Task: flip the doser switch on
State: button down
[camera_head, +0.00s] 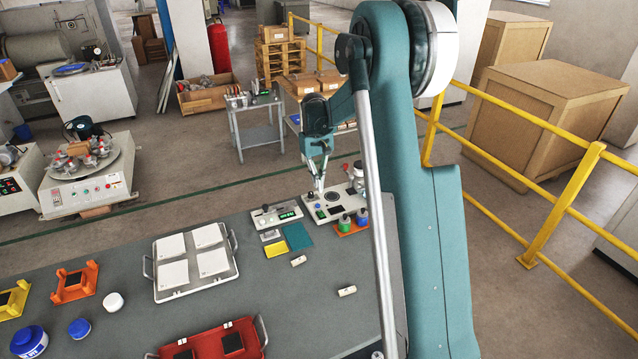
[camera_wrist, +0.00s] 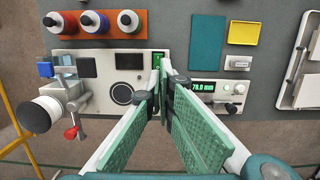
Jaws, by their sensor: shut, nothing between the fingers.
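The panel also shows in the head view (camera_head: 333,210). In the head view my gripper (camera_head: 319,194) is over the panel's rear left part. Contact cannot be told. Whether the switch is on is unclear.
A second unit with a green readout (camera_wrist: 203,87) stands right of the panel in the wrist view. Bottles in an orange rack (camera_wrist: 97,22), a teal plate (camera_wrist: 207,42) and a yellow tray (camera_wrist: 243,33) lie near.

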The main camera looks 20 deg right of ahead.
aim_at(320, 213)
jog(key=f, duration=0.4)
jog(key=s+f, duration=0.1)
jog(key=f, duration=0.6)
jog(key=shift+s+f, duration=0.3)
jog(key=shift+f, duration=0.15)
jog(key=shift+s+f+t+b, duration=0.25)
jog(key=shift+t+b, duration=0.15)
jog(key=shift+b, duration=0.1)
jog(key=shift+s+f+t+b, duration=0.3)
jog(key=shift+s+t+b, duration=0.05)
jog(key=shift+t+b, duration=0.6)
jog(key=shift+r, duration=0.1)
jog(key=shift+w+r, duration=0.15)
jog(key=shift+w, duration=0.75)
jog(key=shift+r, duration=0.1)
